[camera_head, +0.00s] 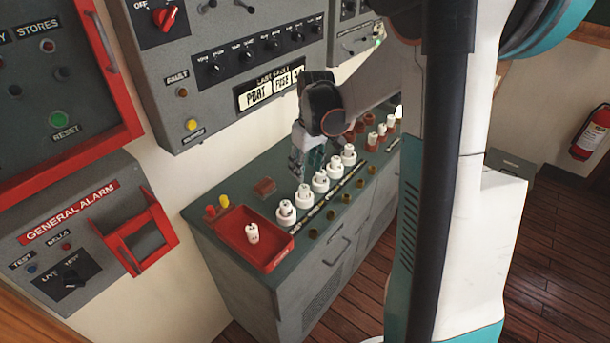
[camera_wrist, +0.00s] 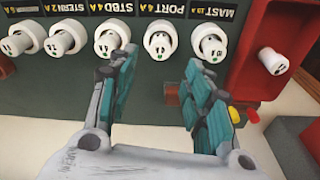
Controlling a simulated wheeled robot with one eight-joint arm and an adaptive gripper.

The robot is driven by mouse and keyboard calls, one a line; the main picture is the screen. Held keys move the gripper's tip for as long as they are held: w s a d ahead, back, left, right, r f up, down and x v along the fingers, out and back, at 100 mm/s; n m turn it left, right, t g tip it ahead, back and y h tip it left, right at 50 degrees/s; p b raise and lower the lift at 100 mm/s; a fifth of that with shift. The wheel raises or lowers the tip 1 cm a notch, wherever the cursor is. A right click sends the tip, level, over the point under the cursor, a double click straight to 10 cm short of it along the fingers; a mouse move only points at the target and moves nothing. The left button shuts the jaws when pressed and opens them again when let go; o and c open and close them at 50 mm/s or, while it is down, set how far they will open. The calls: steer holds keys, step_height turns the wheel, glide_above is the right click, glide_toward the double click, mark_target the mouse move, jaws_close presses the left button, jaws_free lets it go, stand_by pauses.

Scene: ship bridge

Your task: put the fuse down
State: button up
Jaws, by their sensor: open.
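A white fuse (camera_head: 252,232) stands upright in the red tray (camera_head: 272,262) at the near-left end of the grey-green cabinet top. In the wrist view the same fuse (camera_wrist: 273,62) stands in the red tray (camera_wrist: 246,85) at the right. My gripper (camera_head: 300,163) is over the cabinet, beyond the tray and behind the row of white fuse holders. In the wrist view my gripper (camera_wrist: 162,62) has its fingers well apart with nothing between them. The fuse holder labelled PORT (camera_wrist: 160,40) shows beyond the gap, apart from the fingers.
Several white fuse holders (camera_head: 320,181) stand in a row. A small red-brown block (camera_head: 264,187) and red and yellow pieces (camera_head: 223,201) are on the cabinet top. The control panel (camera_head: 240,60) rises behind. A red box (camera_head: 140,235) juts from the wall at left.

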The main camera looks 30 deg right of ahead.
steer(key=shift+s+r, duration=0.2)
steer(key=shift+r, duration=1.4)
